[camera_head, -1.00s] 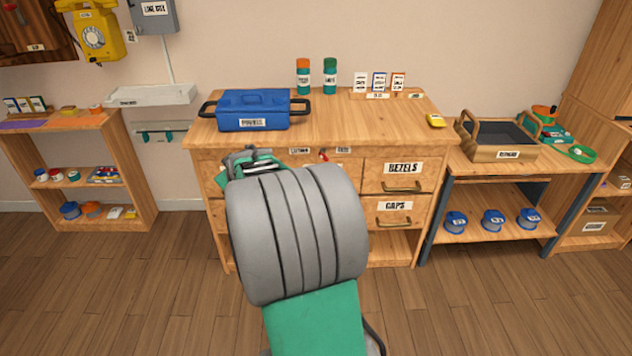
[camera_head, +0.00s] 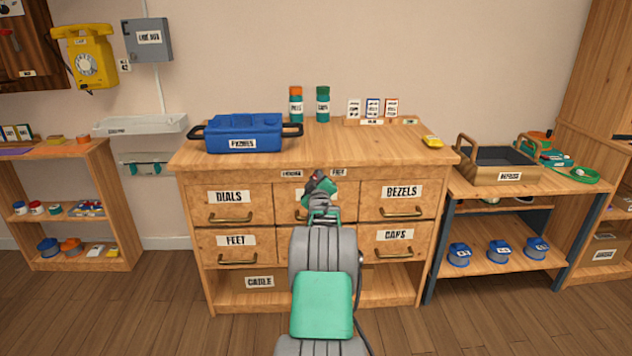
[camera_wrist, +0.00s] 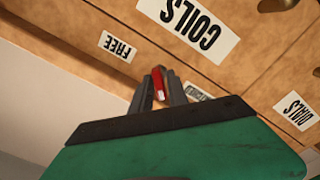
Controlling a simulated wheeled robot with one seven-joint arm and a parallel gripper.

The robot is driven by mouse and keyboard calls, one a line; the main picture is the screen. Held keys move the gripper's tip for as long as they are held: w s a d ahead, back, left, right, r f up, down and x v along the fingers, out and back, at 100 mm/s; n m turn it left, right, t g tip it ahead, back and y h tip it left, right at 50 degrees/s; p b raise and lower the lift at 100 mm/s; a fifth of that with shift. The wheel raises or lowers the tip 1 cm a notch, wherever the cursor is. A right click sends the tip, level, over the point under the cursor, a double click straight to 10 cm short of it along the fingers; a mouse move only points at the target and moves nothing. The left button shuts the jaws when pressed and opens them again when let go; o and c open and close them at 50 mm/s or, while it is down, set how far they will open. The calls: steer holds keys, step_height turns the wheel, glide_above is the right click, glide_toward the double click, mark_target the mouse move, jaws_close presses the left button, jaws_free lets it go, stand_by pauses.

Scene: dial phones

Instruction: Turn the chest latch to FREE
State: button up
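The chest latch is a small red handle with a pale tip (camera_wrist: 159,82), seen in the wrist view between the FREE label (camera_wrist: 117,46) and a partly hidden label (camera_wrist: 197,91). My gripper (camera_wrist: 160,85) has one finger on each side of the handle, very close to it. I cannot tell whether the fingers press on it or which way the latch is turned. In the head view my gripper (camera_head: 319,183) is at the chest's top middle, below the FREE label (camera_head: 338,173) and the LOCKED label (camera_head: 291,174), and covers most of the latch.
The wooden chest (camera_head: 262,284) has drawers marked DIALS, BEZELS, FEET and CAPS; my arm hides the middle ones. A blue box (camera_head: 243,134) and two bottles stand on top. A low bench with a tray (camera_head: 505,177) is at the right, a shelf at the left.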

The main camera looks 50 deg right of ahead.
steer(key=shift+c, duration=0.2)
jaws_close()
steer(key=shift+a, duration=0.1)
steer(key=shift+m+b, duration=0.3)
steer(key=shift+b, duration=0.05)
steer(key=m+b, duration=0.1)
steer(key=m, duration=0.1)
steer(key=shift+s+r+m+b, duration=0.1)
steer(key=shift+m+b, duration=0.2)
steer(key=shift+b, duration=0.1)
steer(key=m+b, duration=0.1)
steer(key=m, duration=0.1)
steer(key=m+b, duration=0.1)
steer(key=m, duration=0.1)
steer(key=shift+d+r+m, duration=0.15)
steer(key=shift+d+m, duration=0.05)
steer(key=shift+m, duration=0.1)
steer(key=m+b, duration=0.1)
steer(key=m, duration=0.4)
steer(key=shift+s+d+r, duration=0.1)
steer(key=shift+s, duration=0.05)
steer(key=shift+s+m+b, duration=0.1)
steer(key=shift+m+b, duration=0.35)
steer(key=shift+m, duration=2.05)
steer(key=shift+d, duration=0.1)
